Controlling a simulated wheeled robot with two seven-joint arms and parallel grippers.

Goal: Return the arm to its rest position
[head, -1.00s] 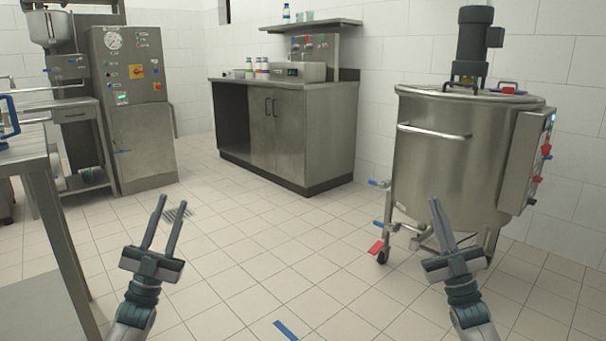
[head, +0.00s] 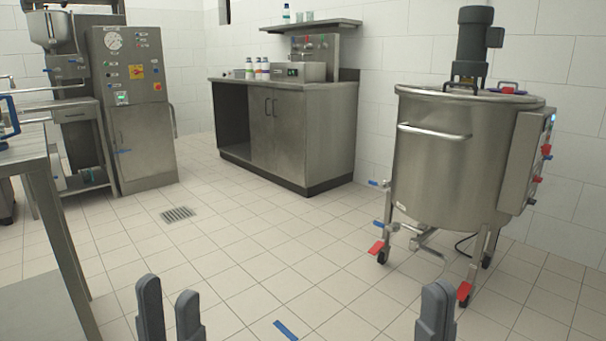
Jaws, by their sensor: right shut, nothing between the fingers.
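My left gripper (head: 169,290) shows at the bottom left of the head view. Its two dark grey fingers stand apart with a gap between them, and it is empty. My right gripper (head: 437,290) shows at the bottom, right of centre. Its fingers are pressed together with nothing between them. Only the finger ends of both grippers show; the wrists and arms are below the picture edge. Both grippers appear over the tiled floor and touch nothing that I can see.
A steel mixing tank (head: 450,160) on legs stands at the right. A steel counter (head: 325,135) with bottles stands at the back. A control cabinet (head: 140,140) and a steel table (head: 45,185) are at the left. The middle floor is clear, with a drain (head: 178,214) and blue tape (head: 286,330).

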